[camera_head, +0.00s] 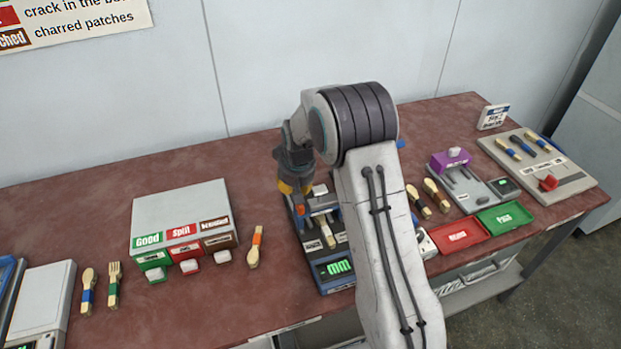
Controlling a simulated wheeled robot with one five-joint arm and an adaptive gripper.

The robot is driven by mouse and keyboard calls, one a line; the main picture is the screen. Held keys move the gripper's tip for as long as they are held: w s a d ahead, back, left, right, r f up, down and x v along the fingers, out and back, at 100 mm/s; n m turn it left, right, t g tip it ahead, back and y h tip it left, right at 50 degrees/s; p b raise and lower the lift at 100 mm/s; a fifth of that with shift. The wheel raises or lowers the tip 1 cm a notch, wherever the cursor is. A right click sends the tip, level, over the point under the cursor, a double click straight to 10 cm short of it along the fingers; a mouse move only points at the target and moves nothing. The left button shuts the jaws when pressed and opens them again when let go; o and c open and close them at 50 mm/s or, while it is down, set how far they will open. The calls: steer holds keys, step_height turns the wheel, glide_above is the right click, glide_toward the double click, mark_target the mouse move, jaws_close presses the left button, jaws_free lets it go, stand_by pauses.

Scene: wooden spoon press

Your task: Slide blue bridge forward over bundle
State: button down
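A press with a blue-grey base and a lit green display (338,268) stands on the table at the picture's centre, partly hidden by my arm. A pale wooden piece (328,236), perhaps the bundle, lies in it. A dark blue-grey crosspiece (322,203) with a pale knob (320,189) spans the press behind that piece; it looks like the bridge. My gripper (299,207) points down at the press's left side, close to the crosspiece. Yellow and orange show at its fingers. I cannot tell whether it touches the crosspiece or how far its fingers are apart.
A grey box (180,205) with Good, Split and Scorched drawers stands left. Loose utensils, including an orange-banded spoon (256,247), lie nearby. A purple-topped device (451,160), a red tray (458,236) and a green tray (503,217) stand right. Clear table lies behind the press.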

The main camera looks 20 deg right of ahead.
steer(key=shift+s, duration=0.2)
steer(key=shift+w, duration=0.2)
steer(key=shift+w, duration=0.45)
steer(key=shift+r, duration=0.2)
step_height(320, 180, up, 7)
steer(key=p, duration=0.4)
steer(key=shift+f+p, duration=0.15)
steer(key=shift+p, duration=0.15)
stand_by(0.3)
